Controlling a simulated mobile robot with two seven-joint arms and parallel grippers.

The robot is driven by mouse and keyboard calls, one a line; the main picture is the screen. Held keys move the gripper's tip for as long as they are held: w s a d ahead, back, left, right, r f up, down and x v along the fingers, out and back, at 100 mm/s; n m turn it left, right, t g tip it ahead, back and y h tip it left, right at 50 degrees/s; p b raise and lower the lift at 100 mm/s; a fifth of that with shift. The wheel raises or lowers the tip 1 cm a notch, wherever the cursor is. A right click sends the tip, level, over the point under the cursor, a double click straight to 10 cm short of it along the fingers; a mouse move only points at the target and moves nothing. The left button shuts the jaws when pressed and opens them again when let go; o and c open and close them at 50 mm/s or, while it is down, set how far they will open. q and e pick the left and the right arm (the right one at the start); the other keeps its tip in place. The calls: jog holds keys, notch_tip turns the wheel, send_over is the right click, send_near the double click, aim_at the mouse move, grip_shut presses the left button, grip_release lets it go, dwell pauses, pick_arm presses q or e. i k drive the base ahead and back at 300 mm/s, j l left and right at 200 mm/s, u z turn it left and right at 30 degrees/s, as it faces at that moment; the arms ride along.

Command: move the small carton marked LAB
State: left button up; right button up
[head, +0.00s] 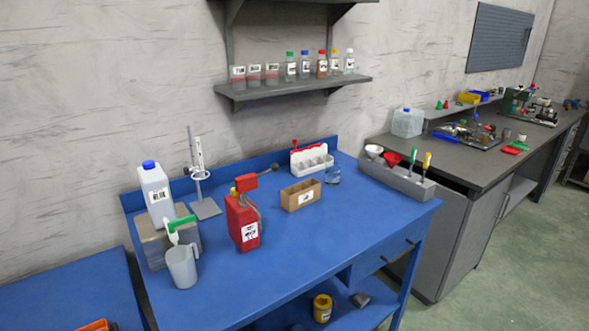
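A small brown open-topped carton (289,200) with dividers and a white label stands upright on the blue workbench (330,235). It is the only carton-like thing I see there. The mark on its label is too small to read, so I cannot confirm LAB. Neither of my grippers is in view, and nothing touches the carton that I can see.
A red canister (236,222) with a hose stands left of the carton. A grey jug (182,268) and white bottle (152,181) are at left. The bench's front right is clear.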

aim_at(293, 198)
jog(key=u, duration=0.4)
jog(key=l+u, duration=0.85)
jog(key=k+l+u, duration=0.1)
jog(key=l+u, duration=0.2)
jog(key=l, duration=0.55)
